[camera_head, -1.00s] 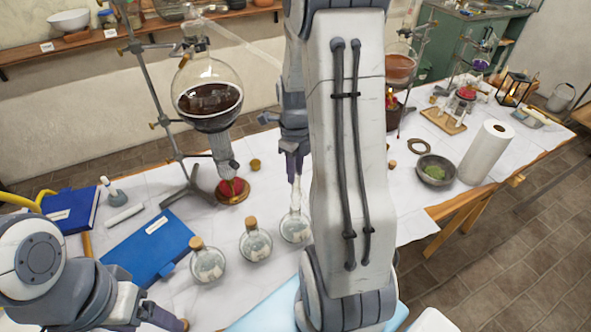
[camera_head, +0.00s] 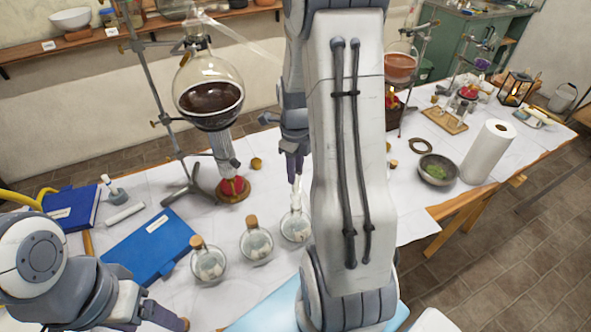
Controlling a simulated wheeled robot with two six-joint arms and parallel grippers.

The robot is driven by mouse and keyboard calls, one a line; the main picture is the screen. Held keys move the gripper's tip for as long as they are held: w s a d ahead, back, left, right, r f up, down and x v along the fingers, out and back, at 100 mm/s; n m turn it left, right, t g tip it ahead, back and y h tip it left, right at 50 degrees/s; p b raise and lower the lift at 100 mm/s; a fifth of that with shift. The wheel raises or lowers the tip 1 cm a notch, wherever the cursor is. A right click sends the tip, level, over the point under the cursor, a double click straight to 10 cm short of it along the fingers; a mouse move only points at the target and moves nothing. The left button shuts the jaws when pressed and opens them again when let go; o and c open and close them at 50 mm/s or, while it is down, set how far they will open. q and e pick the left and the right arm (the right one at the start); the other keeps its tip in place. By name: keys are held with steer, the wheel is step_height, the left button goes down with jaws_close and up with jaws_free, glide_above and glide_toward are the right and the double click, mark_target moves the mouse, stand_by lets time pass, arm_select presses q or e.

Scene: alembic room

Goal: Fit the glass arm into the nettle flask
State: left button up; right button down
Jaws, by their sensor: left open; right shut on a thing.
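My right gripper (camera_head: 295,174) points down near the picture's middle, partly behind my own arm. It is shut on a slender pale piece (camera_head: 297,189), which looks like the glass arm. Its lower end is at the neck of a small round glass flask (camera_head: 294,229) without a visible cork; I cannot tell how deep it sits. Two similar flasks with corks, a middle one (camera_head: 256,246) and a left one (camera_head: 208,265), stand to its left. Labels are too small to read, so I cannot tell which is the nettle flask. My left gripper (camera_head: 182,324) is open at the bottom edge, clear of the flasks.
A large flask of dark liquid (camera_head: 210,98) hangs on a metal stand (camera_head: 160,105) behind the small flasks. A slanting glass tube (camera_head: 245,39) leads right from its top.

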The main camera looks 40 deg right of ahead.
steer(key=shift+f+b, duration=1)
steer(key=shift+f, duration=0.9)
stand_by(2.7)
steer(key=shift+c, duration=0.8)
jaws_free()
steer(key=shift+r, duration=0.1)
step_height(320, 180, up, 7)
steer(key=p, duration=0.6)
stand_by(0.6)
